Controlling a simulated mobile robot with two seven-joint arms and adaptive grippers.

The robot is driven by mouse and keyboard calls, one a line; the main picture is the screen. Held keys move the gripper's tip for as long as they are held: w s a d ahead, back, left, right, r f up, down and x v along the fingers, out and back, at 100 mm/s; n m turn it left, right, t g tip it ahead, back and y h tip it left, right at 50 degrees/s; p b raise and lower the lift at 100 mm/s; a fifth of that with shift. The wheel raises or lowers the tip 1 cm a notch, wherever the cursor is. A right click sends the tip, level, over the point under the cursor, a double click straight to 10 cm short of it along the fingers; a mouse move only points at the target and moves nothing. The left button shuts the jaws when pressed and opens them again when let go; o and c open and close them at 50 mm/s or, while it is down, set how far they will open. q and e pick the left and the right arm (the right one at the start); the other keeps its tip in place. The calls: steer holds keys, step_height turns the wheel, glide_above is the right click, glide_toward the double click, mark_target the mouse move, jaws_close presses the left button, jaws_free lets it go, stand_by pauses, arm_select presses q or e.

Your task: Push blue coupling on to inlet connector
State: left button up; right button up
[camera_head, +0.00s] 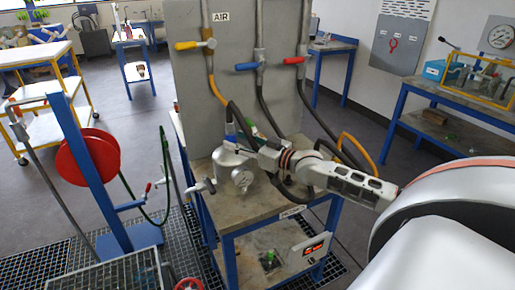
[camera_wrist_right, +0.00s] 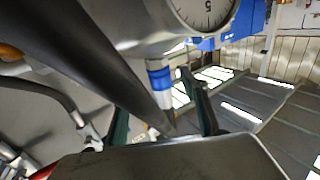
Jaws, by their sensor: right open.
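The pale metal vessel (camera_head: 232,163) stands on the bench with a round gauge (camera_head: 243,178) on its front. My right gripper (camera_head: 250,146) reaches in from the right, just above the vessel. In the right wrist view its two dark green fingers (camera_wrist_right: 160,100) are apart. A blue band, apparently the blue coupling (camera_wrist_right: 158,78), shows between and beyond them on a metal stub below the gauge (camera_wrist_right: 205,12). I cannot tell whether it touches a finger, or whether the stub is the inlet connector. A blue piece (camera_head: 230,129) also shows beside the gripper in the head view. My left gripper is out of view.
A dark hose (camera_wrist_right: 85,50) crosses close in front of the right wrist camera. Behind the vessel, a grey panel (camera_head: 195,100) carries yellow, blue and red valve handles with hanging hoses. A red hose reel (camera_head: 88,157) stands left of the bench.

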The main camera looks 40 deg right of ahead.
steer(key=v, duration=0.9)
steer(key=shift+s, duration=0.3)
steer(key=shift+r, duration=0.1)
steer(key=s+a+f+n+g+h, duration=0.1)
steer(key=s+a+f+g, duration=0.1)
steer(key=s+a+f, duration=0.3)
steer(key=s+a+f+n+g+h, duration=0.1)
steer(key=s+a+f+g, duration=0.1)
steer(key=f, duration=0.5)
steer(key=s+a+f+n+g+h, duration=0.1)
steer(key=s+a+f+g, duration=0.1)
steer(key=s+a+f, duration=0.3)
steer(key=s+d+f+n+g+h, duration=0.1)
steer(key=s+f+g+h, duration=0.15)
steer(key=s, duration=0.35)
steer(key=s+d+f+g+h, duration=0.1)
steer(key=s+g+h, duration=0.1)
steer(key=s+h, duration=0.25)
steer(key=w+a+f+m+t+y, duration=0.1)
steer(key=a+f+t+y, duration=0.3)
steer(key=a+f, duration=0.9)
steer(key=a+m+y, duration=0.1)
steer(key=a+y, duration=0.2)
steer(key=shift+f+m+y, duration=0.15)
steer(key=shift+m+y, duration=0.25)
